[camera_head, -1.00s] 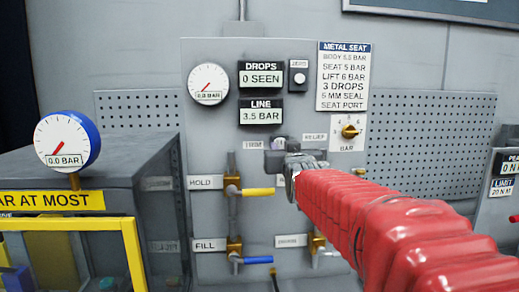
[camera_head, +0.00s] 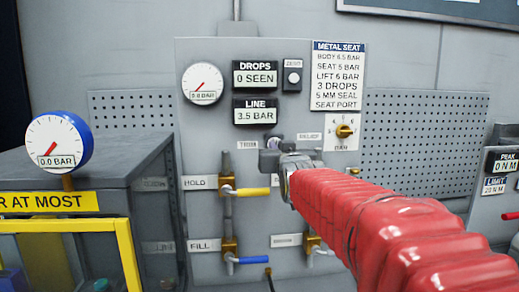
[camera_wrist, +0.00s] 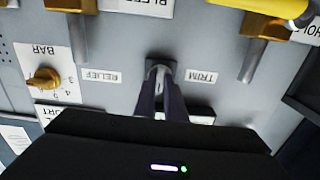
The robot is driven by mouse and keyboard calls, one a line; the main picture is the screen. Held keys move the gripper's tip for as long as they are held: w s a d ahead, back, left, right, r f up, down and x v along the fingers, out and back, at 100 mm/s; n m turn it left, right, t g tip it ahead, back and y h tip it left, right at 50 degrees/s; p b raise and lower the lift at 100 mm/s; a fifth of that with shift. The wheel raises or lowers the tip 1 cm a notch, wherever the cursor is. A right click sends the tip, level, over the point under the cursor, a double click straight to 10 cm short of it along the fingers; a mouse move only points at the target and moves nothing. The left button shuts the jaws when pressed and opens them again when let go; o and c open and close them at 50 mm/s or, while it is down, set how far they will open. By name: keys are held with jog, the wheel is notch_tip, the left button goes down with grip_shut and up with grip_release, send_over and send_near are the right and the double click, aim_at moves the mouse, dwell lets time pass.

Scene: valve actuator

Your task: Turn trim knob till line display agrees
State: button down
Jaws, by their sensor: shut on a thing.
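The trim knob (camera_wrist: 158,68) is small and grey, beside the TRIM label (camera_wrist: 201,77) on the grey panel. My gripper (camera_wrist: 162,88) is shut on it, with the fingers on its two sides; they hide much of it. In the head view my gripper (camera_head: 270,160) is at the panel under the line display, and my red-sleeved arm hides what lies behind. The line display (camera_head: 257,111) reads 3.5 BAR. The metal seat placard (camera_head: 338,77) lists seat 5 bar and lift 6 bar among its lines.
The brass relief selector (camera_head: 344,131) is to the right of my gripper. A yellow-handled hold valve (camera_head: 250,191) and a blue-handled fill valve (camera_head: 250,260) are below left. The drops display (camera_head: 255,78) reads 0 SEEN. A gauge (camera_head: 60,142) at left reads 0.0 BAR.

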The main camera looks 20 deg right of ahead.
jog(key=shift+m, duration=2.7)
jog(key=c, duration=1.8)
grip_release()
jog(key=shift+s+a+f, duration=0.1)
jog(key=shift+s+a, duration=0.35)
jog(key=shift+s, duration=1.8)
jog(key=shift+s+a+r, duration=0.1)
jog(key=shift+s+a, duration=0.35)
jog(key=shift+s, duration=1.85)
jog(key=shift+s+a+f, duration=0.1)
jog(key=shift+s+a, duration=0.35)
jog(key=shift+s, duration=1.8)
